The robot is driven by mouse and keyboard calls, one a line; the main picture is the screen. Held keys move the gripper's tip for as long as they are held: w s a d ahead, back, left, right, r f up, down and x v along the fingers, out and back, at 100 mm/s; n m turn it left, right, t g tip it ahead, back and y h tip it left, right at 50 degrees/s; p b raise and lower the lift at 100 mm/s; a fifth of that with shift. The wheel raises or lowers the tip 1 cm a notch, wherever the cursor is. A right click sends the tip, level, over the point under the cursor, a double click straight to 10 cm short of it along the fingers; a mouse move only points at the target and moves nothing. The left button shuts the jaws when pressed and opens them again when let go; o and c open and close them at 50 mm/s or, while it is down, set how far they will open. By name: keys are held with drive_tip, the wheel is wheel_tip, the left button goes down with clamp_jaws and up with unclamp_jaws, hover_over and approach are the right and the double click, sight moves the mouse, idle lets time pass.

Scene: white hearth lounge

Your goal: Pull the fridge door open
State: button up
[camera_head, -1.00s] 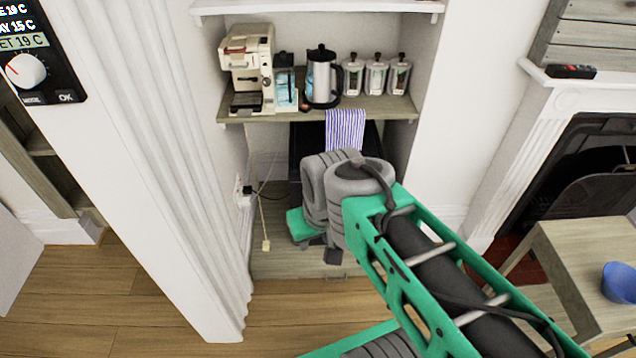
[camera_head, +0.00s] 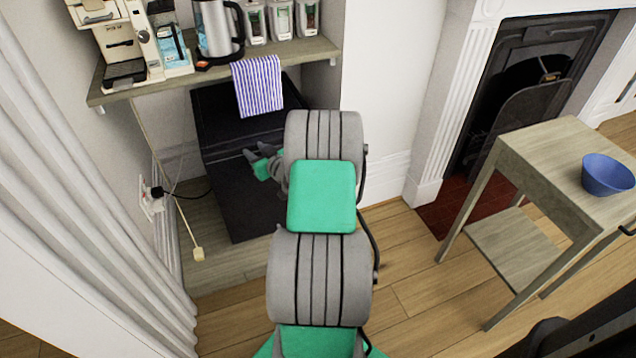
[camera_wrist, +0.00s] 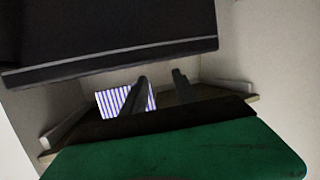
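The black fridge (camera_head: 225,120) stands in the alcove under the wooden shelf. Its dark front (camera_head: 232,200) faces me and looks shut; I cannot tell if there is a small gap. My arm hides its right part. My gripper (camera_head: 256,152) is near the upper front of the fridge, fingers pointing left in the head view. In the wrist view the two dark fingers (camera_wrist: 160,78) stand apart with nothing seen between them. The fridge's dark body (camera_wrist: 110,35) fills the top of that view, beyond the fingers. I cannot tell whether they touch it. No handle is clearly visible.
A striped towel (camera_head: 257,85) hangs from the shelf (camera_head: 150,90), which holds a coffee machine, kettle (camera_head: 215,30) and canisters. A plug and cord (camera_head: 157,193) are at the left wall. A wooden table (camera_head: 545,160) with a blue bowl (camera_head: 607,174) stands right. Some floor between is clear.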

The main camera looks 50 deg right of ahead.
drive_tip(key=s+d+f+m+g+h+b, duration=0.1)
drive_tip(key=s+d+f+m+h+b, duration=0.45)
drive_tip(key=s+d+f, duration=0.8)
drive_tip(key=w+d+r+h+p, duration=0.1)
drive_tip(key=w+d+r+h, duration=0.1)
drive_tip(key=w+d, duration=0.3)
drive_tip(key=shift+w+d+h+p, duration=0.2)
drive_tip(key=shift+d+h+p, duration=0.25)
drive_tip(key=shift+d, duration=0.35)
drive_tip(key=shift+m, duration=0.25)
clamp_jaws()
